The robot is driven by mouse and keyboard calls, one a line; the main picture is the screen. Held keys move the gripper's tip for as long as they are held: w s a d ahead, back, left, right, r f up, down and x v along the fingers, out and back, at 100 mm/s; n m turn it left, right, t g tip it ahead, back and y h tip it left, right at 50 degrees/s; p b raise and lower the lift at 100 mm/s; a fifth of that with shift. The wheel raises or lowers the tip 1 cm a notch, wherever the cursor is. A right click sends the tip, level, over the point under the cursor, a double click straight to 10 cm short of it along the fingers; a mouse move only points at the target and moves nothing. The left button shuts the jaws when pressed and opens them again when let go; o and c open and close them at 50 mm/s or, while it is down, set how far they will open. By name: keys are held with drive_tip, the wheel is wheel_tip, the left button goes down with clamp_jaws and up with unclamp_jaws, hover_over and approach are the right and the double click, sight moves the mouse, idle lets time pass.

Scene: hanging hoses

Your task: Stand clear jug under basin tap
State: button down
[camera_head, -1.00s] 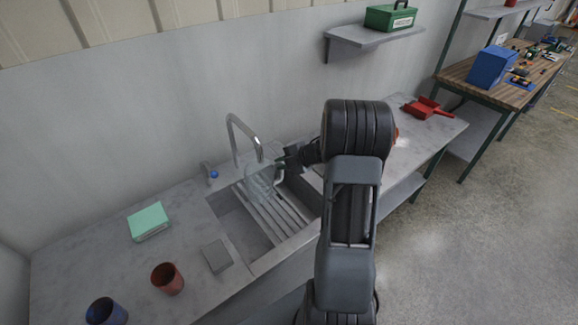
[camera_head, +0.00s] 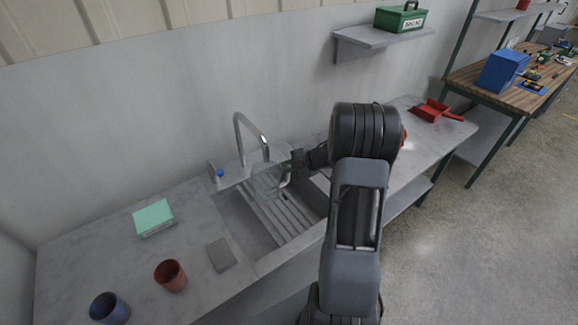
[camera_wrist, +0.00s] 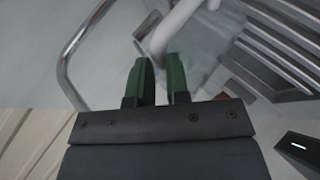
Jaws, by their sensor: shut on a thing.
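The clear jug (camera_head: 268,182) is see-through and faint, with a pale handle. In the head view it shows just below the spout end of the chrome basin tap (camera_head: 250,126), over the ribbed part of the basin (camera_head: 236,218). I cannot tell whether its base touches the ribs. My gripper (camera_head: 291,168) is at its right side, shut on the handle. In the wrist view the green fingers (camera_wrist: 162,72) meet the pale handle (camera_wrist: 176,26), with the jug body (camera_wrist: 207,48) beyond. The tap's curved pipe (camera_wrist: 68,62) shows at left.
A blue-topped knob (camera_head: 219,173) stands left of the tap. A mint box (camera_head: 153,217), a grey pad (camera_head: 221,255), a red cup (camera_head: 171,275) and a blue cup (camera_head: 109,307) are on the left counter. A red dustpan (camera_head: 432,110) lies at right.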

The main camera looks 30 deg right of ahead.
drive_tip(key=shift+f+b, duration=0.3)
drive_tip(key=shift+f, duration=0.2)
drive_tip(key=c, duration=1)
unclamp_jaws()
drive_tip(key=shift+c, duration=0.2)
drive_tip(key=shift+r, duration=0.1)
